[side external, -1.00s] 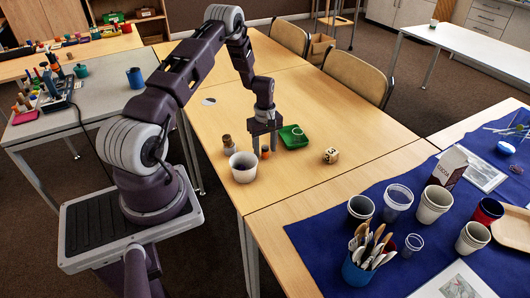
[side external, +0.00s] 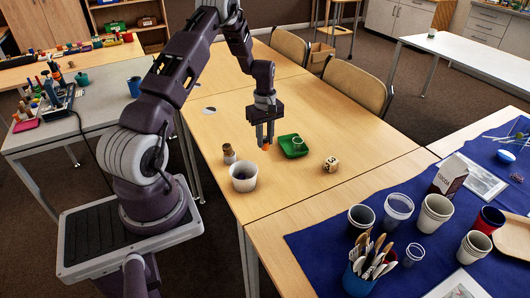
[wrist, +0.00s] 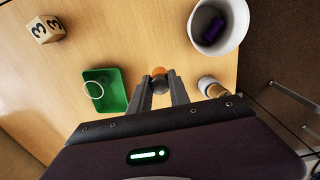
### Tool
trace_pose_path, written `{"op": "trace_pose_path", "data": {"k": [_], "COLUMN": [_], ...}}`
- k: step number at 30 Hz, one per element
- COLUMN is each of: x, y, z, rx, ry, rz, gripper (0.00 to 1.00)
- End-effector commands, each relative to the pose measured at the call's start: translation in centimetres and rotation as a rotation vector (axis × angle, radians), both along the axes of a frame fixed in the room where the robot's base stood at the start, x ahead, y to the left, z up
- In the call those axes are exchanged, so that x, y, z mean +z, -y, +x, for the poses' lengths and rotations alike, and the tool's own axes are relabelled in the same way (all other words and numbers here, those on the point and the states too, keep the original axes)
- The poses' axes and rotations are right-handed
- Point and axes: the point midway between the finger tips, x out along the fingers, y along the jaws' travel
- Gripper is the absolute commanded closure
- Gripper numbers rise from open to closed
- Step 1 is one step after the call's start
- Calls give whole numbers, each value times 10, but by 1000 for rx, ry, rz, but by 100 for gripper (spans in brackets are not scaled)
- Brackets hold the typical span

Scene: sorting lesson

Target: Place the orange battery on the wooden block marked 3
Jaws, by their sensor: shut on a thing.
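The orange battery (wrist: 159,72) is between my gripper's fingertips (wrist: 159,84), with its orange end showing in the wrist view. In the side view my gripper (side external: 265,146) is shut on the battery (side external: 267,147), which seems to be just above the table. Most of the battery is hidden by the fingers. The wooden block marked 3 (side external: 331,165) rests on the table to the right of my gripper. It also shows at the upper left of the wrist view (wrist: 46,29), with a 3 on two faces.
A white cup (side external: 243,184) with a purple thing inside and a small brown-topped bottle (side external: 229,157) stand to the left. The table around the block is clear.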

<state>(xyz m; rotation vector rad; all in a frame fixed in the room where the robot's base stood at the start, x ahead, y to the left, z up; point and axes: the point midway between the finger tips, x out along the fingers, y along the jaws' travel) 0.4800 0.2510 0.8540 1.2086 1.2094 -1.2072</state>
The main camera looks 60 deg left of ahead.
Motion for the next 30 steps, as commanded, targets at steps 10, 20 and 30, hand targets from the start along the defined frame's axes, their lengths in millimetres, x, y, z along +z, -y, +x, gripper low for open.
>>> {"op": "trace_pose_path", "data": {"k": [10, 20, 30], "x": [24, 56, 50], "y": [-26, 48, 121], "z": [55, 171, 199], "rx": [221, 252, 156], "ry": [-30, 12, -5], "rz": [25, 21, 1], "gripper": [100, 100, 100]}}
